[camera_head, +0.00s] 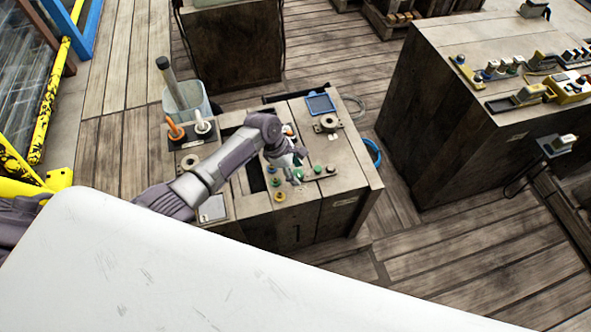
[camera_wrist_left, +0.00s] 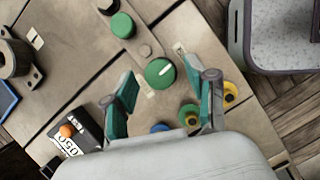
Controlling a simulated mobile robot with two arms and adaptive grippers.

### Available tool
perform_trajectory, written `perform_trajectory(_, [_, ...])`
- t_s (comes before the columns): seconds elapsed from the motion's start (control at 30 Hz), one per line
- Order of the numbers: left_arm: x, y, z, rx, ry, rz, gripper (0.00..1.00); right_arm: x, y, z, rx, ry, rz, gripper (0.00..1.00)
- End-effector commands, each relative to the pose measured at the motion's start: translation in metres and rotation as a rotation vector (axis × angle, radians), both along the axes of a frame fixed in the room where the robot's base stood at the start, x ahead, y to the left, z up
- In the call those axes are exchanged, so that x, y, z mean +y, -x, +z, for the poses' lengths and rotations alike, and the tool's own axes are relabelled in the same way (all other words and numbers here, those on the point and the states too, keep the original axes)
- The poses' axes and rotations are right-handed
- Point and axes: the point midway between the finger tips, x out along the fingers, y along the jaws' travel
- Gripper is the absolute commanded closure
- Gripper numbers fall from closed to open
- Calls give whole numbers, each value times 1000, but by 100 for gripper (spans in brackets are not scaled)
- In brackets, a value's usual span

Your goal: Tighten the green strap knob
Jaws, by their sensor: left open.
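The green knob with a white pointer line (camera_wrist_left: 160,73) is in the middle of the left wrist view, on the cabinet top. In the head view it appears as a green knob (camera_head: 298,174) just under my left gripper (camera_head: 292,160). My left gripper (camera_wrist_left: 170,80) is open, with its green-padded fingers on either side of the knob in the picture. I see no contact, and the height gap cannot be told. A green button (camera_wrist_left: 122,25) and another green knob (camera_wrist_left: 189,115), partly hidden by a finger, are nearby. My right gripper is not in view.
Yellow knobs (camera_wrist_left: 229,94) and a blue one (camera_wrist_left: 160,127) sit close to the fingers. A larger cabinet (camera_head: 455,100) stands to the right, beyond open plank floor.

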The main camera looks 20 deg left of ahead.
Motion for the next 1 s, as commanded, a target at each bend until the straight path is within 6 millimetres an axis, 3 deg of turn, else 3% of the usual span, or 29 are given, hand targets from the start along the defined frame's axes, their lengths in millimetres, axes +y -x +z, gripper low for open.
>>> perform_trajectory(0.03, [0, 0, 0, 0, 0, 0, 43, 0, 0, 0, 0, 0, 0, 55])
perform_trajectory(0.3, [0, 0, 0, 0, 0, 0, 88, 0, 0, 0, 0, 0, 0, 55])
perform_trajectory(0.4, [0, 0, 0, 0, 0, 0, 100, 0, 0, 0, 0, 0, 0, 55])
perform_trajectory(0.73, [-1, -1, 2, 1, 1, -55, 100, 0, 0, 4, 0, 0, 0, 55])
perform_trajectory(1.0, [-2, -2, 2, 2, 3, -236, 100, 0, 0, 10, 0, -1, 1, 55])
